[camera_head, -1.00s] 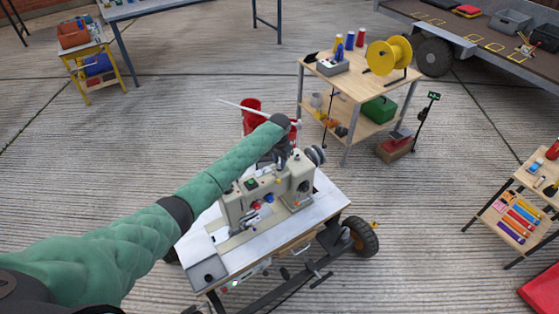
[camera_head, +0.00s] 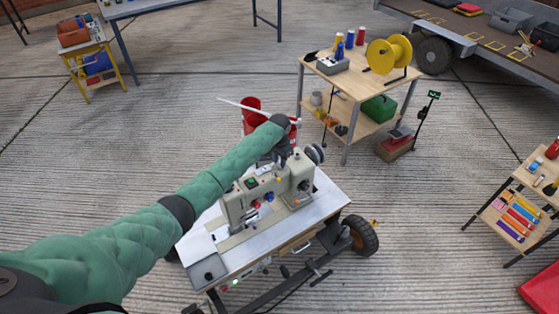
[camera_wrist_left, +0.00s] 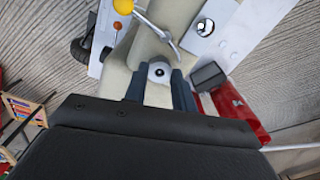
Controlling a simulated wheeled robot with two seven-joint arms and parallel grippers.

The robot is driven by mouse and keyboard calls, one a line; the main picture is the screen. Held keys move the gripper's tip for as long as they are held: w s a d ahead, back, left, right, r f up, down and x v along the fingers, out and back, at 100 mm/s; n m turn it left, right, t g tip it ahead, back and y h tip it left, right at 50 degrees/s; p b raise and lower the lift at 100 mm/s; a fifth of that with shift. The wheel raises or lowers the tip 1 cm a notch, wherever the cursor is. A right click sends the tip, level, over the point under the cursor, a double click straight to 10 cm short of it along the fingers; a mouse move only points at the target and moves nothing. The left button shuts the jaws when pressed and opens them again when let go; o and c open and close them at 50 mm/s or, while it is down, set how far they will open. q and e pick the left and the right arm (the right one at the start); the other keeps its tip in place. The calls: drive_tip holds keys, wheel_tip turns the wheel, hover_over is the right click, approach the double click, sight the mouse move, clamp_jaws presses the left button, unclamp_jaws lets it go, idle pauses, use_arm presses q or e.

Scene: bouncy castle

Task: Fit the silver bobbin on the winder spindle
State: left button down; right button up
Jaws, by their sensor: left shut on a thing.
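The silver bobbin (camera_wrist_left: 160,72) shows in the left wrist view as a small pale round piece with a dark centre. It lies between the two dark fingers of my left gripper (camera_wrist_left: 160,88), which is shut on it. In the head view my left gripper (camera_head: 282,158) is over the top of the cream sewing machine (camera_head: 240,206), close to its handwheel (camera_head: 315,154). The winder spindle cannot be made out, and I cannot tell whether the bobbin touches it. A bent metal lever (camera_wrist_left: 163,34) stands just beyond the fingertips. My right gripper is out of view.
The machine stands on a wheeled white-topped table (camera_head: 225,262). A red bucket (camera_head: 250,106) stands behind it, also near the fingers in the wrist view (camera_wrist_left: 232,108). A wooden cart (camera_head: 345,82) holds thread cones and a yellow reel (camera_head: 388,55). Open concrete floor lies around.

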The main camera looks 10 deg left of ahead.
use_arm(q)
drive_tip(key=c, duration=1.1)
unclamp_jaws()
drive_tip(key=shift+f, duration=0.1)
drive_tip(key=shift+o, duration=0.2)
drive_tip(key=shift+r+b, duration=0.3)
drive_tip(key=shift+r, duration=0.3)
wheel_tip(320, 180, up, 5)
drive_tip(key=shift+b, duration=0.8)
drive_tip(key=shift+r, duration=0.8)
drive_tip(key=shift+f, duration=0.1)
